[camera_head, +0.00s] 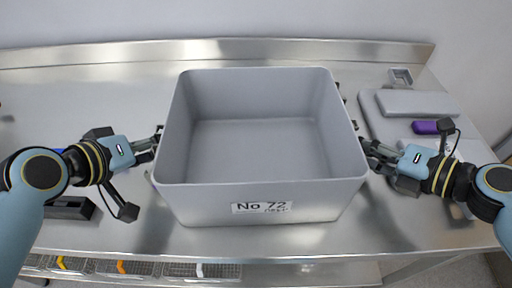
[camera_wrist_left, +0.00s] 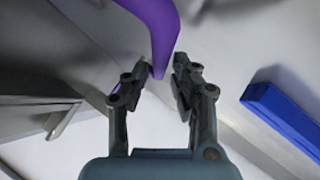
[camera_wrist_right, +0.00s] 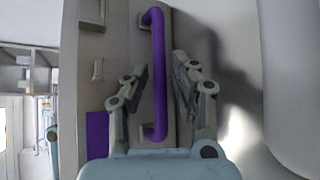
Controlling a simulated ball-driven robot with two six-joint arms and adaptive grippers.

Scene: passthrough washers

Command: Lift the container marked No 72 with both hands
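The large, open, empty grey container (camera_head: 262,205) stands on the metal table, with a label "No 72" (camera_head: 262,207) on its front wall. My left gripper (camera_head: 157,141) is at its left side. In the left wrist view, the open left fingers (camera_wrist_left: 162,78) are apart, with the end of a purple handle (camera_wrist_left: 160,25) between their tips. My right gripper (camera_head: 366,150) is at the right side. In the right wrist view, the open right fingers (camera_wrist_right: 160,72) stand on either side of a purple bar handle (camera_wrist_right: 158,55). The container walls hide both handles in the head view.
A black box (camera_head: 70,208) and a blue item (camera_head: 59,151) lie left near my left arm. At the right are a grey flat case (camera_head: 418,103), a purple item (camera_head: 425,127) and a small grey dish (camera_head: 400,77). Wire baskets (camera_head: 130,268) are below the front edge.

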